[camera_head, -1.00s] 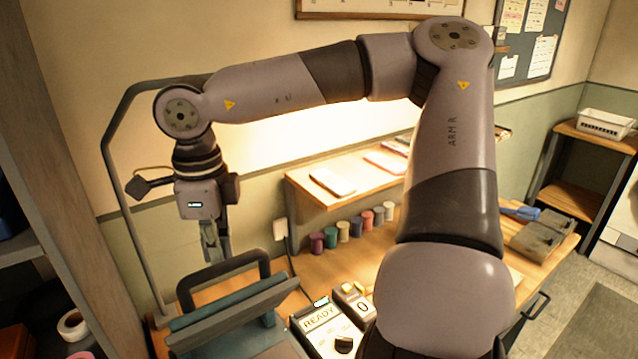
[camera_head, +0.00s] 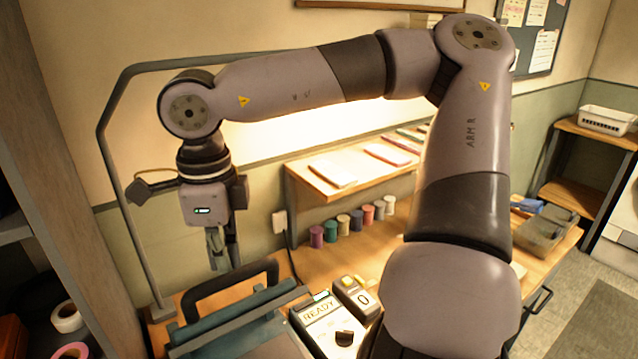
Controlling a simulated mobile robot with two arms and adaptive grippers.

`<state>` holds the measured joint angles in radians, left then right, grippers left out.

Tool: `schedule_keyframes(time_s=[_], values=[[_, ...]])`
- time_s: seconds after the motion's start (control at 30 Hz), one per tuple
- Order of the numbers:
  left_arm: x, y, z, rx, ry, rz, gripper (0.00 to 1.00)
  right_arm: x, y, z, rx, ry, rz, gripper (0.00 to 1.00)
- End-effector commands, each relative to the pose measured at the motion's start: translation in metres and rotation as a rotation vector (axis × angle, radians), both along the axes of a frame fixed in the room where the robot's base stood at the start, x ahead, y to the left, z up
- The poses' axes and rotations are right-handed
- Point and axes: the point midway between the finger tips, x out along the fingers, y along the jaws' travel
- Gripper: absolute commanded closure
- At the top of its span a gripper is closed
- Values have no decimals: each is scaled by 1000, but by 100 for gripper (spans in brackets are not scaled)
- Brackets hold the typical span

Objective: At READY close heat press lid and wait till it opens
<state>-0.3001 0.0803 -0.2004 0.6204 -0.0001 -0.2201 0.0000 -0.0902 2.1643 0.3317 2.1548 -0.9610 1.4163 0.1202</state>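The heat press lid (camera_head: 235,322) is a teal and grey plate with a dark bar handle (camera_head: 232,290), tilted up at the bottom left. The press's control box (camera_head: 325,318) shows READY on its display, beside a smaller box (camera_head: 358,297) reading 0. My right arm reaches across the picture and its gripper (camera_head: 224,262) points down just above and behind the handle. Its fingers look close together, but whether they are shut is unclear. It appears apart from the handle. My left gripper is out of view.
A row of thread spools (camera_head: 350,221) stands under a small wooden shelf (camera_head: 335,180) with flat stacks on it. A grey metal frame (camera_head: 110,165) rises left of my gripper. Dark clamp-like items (camera_head: 548,232) lie at the bench's right. My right arm blocks the middle right.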

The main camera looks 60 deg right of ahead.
Motion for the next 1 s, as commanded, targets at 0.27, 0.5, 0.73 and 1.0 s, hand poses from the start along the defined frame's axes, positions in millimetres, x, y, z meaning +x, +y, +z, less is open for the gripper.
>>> schedule_keyframes(time_s=[0.27, 0.5, 0.73, 1.0], values=[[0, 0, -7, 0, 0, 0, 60, -9, 5, -4, 1, 3, 0, 100], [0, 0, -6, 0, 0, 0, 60, -9, 5, -4, 1, 2, 0, 100], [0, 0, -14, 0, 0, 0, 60, -14, 8, -10, 0, 1, 2, 100], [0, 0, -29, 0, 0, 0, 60, -28, 16, -20, 2, 1, 2, 100]])
